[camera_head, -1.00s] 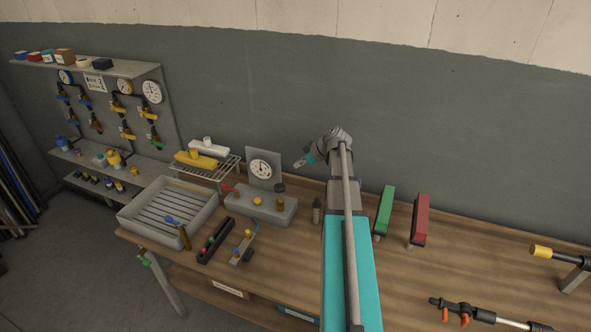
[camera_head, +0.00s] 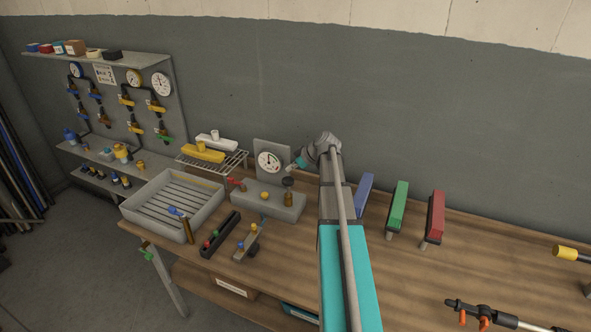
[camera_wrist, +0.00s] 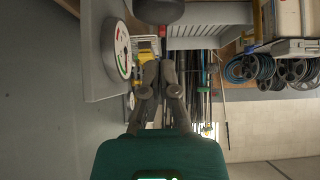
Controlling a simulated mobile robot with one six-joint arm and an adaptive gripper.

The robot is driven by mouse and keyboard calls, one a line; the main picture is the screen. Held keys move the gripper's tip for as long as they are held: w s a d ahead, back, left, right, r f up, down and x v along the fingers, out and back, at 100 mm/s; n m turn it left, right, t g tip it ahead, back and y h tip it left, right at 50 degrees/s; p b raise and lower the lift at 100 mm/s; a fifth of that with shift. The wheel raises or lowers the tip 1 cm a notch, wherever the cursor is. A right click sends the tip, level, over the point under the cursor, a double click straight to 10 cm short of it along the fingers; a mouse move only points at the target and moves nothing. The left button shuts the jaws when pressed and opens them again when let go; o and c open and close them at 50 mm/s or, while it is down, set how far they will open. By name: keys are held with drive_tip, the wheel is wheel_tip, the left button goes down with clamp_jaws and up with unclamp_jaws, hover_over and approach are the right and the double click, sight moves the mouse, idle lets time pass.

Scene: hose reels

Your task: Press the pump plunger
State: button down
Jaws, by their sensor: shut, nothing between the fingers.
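The pump is a grey block (camera_head: 262,203) on the wooden bench, with a round dial gauge (camera_head: 269,162) on an upright plate behind it. The plunger (camera_head: 288,183) has a dark round knob on a brass-coloured stem at the block's right end. My gripper (camera_head: 299,164) is shut and empty, just above and behind the knob, beside the gauge plate; I cannot tell whether it touches. In the wrist view my gripper (camera_wrist: 159,62) points past the gauge (camera_wrist: 117,49), and a dark rounded shape, likely the knob (camera_wrist: 158,9), is at the top edge, partly cut off.
A slatted grey tray (camera_head: 172,207) and a wire rack (camera_head: 226,164) with yellow and white pieces stand left. A black strip (camera_head: 221,234) lies in front. Blue (camera_head: 364,194), green (camera_head: 397,206) and red (camera_head: 435,216) blocks stand right.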

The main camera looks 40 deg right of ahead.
sight(291, 184)
drive_tip(key=shift+f+b, duration=1.4)
drive_tip(key=shift+f, duration=0.3)
drive_tip(key=shift+f, duration=0.1)
wheel_tip(291, 184, down, 4)
drive_tip(key=b, duration=0.4)
drive_tip(key=shift+s+f+b, duration=0.1)
drive_tip(key=shift+f+b, duration=0.1)
drive_tip(key=shift+b, duration=0.15)
drive_tip(key=shift+r, duration=0.2)
wheel_tip(291, 184, up, 4)
drive_tip(key=p, duration=0.4)
drive_tip(key=shift+r+p, duration=0.15)
drive_tip(key=shift+p, duration=0.2)
drive_tip(key=p+v, duration=0.6)
drive_tip(key=v, duration=0.3)
drive_tip(key=shift+s+d+p, duration=0.25)
drive_tip(key=shift+s+p, duration=0.05)
